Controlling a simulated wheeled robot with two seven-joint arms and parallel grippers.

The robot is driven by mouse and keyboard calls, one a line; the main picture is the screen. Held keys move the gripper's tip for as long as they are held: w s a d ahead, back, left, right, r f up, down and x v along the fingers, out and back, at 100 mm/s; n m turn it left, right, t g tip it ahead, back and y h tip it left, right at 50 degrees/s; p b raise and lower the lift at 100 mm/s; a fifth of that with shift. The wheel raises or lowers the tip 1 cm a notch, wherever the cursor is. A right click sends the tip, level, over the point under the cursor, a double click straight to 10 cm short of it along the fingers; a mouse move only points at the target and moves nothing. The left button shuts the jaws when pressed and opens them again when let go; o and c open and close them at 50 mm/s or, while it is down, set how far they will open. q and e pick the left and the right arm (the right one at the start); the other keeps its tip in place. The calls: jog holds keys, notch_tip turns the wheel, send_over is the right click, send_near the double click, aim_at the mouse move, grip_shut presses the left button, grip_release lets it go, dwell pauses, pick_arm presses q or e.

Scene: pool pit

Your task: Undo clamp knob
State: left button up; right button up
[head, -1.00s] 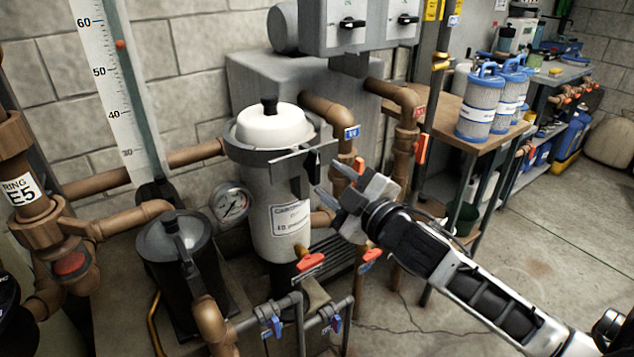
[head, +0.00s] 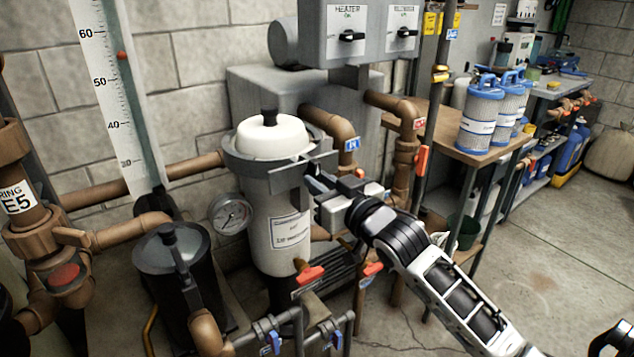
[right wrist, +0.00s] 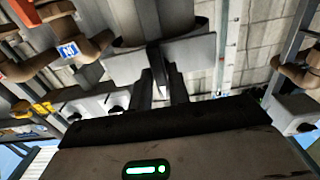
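The clamp band (head: 232,163) runs around the top of a white filter canister (head: 275,215), under its domed white lid (head: 273,138). My left gripper is not in view.
A pressure gauge (head: 230,213) sits left of the canister, with a dark pump pot (head: 172,262) below. Brown pipes (head: 335,128) and red-handled valves (head: 309,273) crowd around. A wooden bench (head: 440,130) with blue-capped cartridges (head: 481,118) stands at right. The right floor is open.

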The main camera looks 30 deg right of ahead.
grip_shut()
